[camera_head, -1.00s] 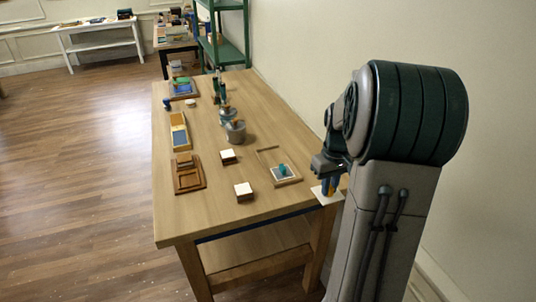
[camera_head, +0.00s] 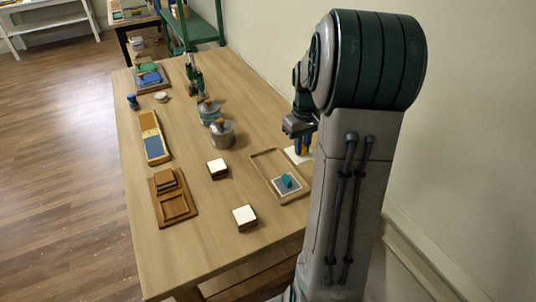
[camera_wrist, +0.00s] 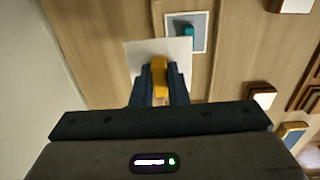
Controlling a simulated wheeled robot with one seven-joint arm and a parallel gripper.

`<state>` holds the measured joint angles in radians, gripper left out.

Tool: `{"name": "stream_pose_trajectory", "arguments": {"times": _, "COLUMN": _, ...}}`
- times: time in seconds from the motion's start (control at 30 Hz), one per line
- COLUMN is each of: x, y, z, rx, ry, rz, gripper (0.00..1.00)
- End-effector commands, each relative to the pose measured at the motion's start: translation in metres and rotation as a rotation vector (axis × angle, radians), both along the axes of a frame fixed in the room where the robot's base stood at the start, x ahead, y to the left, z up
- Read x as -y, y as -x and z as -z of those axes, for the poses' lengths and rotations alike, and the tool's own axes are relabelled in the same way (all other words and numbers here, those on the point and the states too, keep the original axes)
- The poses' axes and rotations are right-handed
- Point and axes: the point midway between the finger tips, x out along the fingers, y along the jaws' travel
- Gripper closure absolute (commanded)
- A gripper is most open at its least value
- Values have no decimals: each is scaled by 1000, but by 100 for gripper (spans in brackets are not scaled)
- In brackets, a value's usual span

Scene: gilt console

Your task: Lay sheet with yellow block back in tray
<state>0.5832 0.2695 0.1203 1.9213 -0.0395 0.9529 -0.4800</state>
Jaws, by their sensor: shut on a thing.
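My gripper (camera_head: 303,145) is shut on the yellow block (camera_wrist: 159,80), which stands on a white sheet (camera_wrist: 138,62). The sheet also shows in the head view (camera_head: 293,155), partly hidden by my arm. My gripper holds it beside the right edge of a shallow wooden tray (camera_head: 262,161). The tray's near end holds a grey-blue, white-edged sheet (camera_head: 281,187) with a teal block (camera_head: 288,181); its far part is bare. In the wrist view the white sheet overlaps the tray's edge and a corner of the grey-blue sheet; its height above the table is unclear.
Two white-topped wooden blocks (camera_head: 217,168) (camera_head: 245,217) lie left of the tray. Grey lidded pots (camera_head: 222,133) stand beyond them. A wooden frame tray (camera_head: 176,205) and a long yellow tray (camera_head: 148,128) lie along the left edge. A wall runs along the right.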

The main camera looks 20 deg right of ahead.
Motion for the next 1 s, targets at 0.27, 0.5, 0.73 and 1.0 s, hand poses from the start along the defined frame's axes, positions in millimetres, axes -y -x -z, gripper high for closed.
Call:
{"name": "stream_pose_trajectory", "arguments": {"times": 0.27, "x": -31, "y": -55, "z": 36, "rx": -3, "ry": -4, "rz": -8, "gripper": 100}}
{"name": "stream_pose_trajectory", "arguments": {"times": 0.5, "x": -46, "y": -87, "z": 58, "rx": 0, "ry": -1, "rz": -1, "gripper": 100}}
{"name": "stream_pose_trajectory", "arguments": {"times": 0.73, "x": -48, "y": -92, "z": 76, "rx": -4, "ry": -2, "rz": 1, "gripper": 100}}
{"name": "stream_pose_trajectory", "arguments": {"times": 1.0, "x": -47, "y": -92, "z": 103, "rx": -1, "ry": -1, "rz": 2, "gripper": 100}}
